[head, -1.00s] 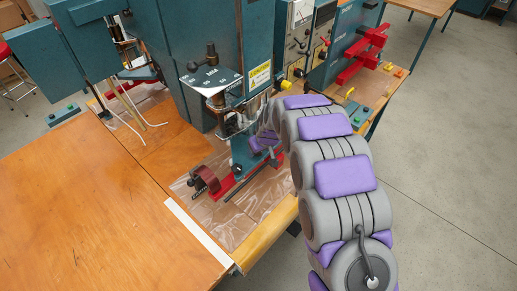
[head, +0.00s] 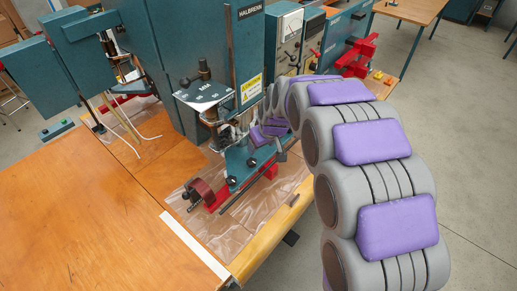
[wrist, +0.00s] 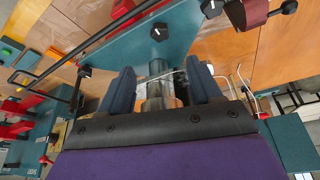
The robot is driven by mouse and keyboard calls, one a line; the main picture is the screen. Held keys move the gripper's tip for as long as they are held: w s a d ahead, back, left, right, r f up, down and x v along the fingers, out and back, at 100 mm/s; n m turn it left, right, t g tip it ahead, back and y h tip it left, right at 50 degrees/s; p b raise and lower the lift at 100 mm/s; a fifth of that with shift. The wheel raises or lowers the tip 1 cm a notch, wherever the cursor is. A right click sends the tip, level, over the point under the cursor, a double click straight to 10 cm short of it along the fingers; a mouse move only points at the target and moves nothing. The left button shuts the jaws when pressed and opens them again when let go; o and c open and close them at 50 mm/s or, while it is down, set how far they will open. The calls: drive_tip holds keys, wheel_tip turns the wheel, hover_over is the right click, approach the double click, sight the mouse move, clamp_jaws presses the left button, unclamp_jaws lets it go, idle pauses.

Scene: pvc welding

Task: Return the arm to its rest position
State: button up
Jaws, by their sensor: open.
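My gripper (wrist: 162,88) is open, with its two dark fingers apart in the wrist view. A metal cylinder (wrist: 158,82) of the welding machine shows in the gap between them. I cannot tell how far it is from the fingers. In the head view my grey and purple arm reaches in from the lower right, bent over toward the teal welding machine (head: 250,75). The gripper's end is beside the machine's lower head, and its fingers are hard to make out there. I see nothing held.
The machine's teal base plate (wrist: 165,30) lies close to the gripper. A red clamp part (head: 203,192) sits on plastic sheeting on the wooden bench (head: 90,215). Other teal machines with meters (head: 290,35) stand behind. Clear grey floor (head: 465,140) lies to the right.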

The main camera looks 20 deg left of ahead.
drive_tip(key=shift+v, duration=0.8)
drive_tip(key=s+d+r+m+g+h+b, duration=0.1)
drive_tip(key=s+d+r+m, duration=0.1)
drive_tip(key=s+d, duration=0.7)
drive_tip(key=s+d+r+m+g+h+b, duration=0.1)
drive_tip(key=s+d+r+m, duration=0.2)
drive_tip(key=s+d, duration=0.6)
drive_tip(key=s+d+f+m+g, duration=0.1)
drive_tip(key=s+d+m, duration=0.1)
drive_tip(key=s+d, duration=0.4)
drive_tip(key=s+d+m+g+h+b, duration=0.1)
drive_tip(key=s+d+m, duration=0.1)
drive_tip(key=s+d, duration=0.5)
drive_tip(key=s, duration=0.6)
drive_tip(key=shift+s+f+m+g, duration=0.35)
drive_tip(key=shift+f+m+g, duration=0.05)
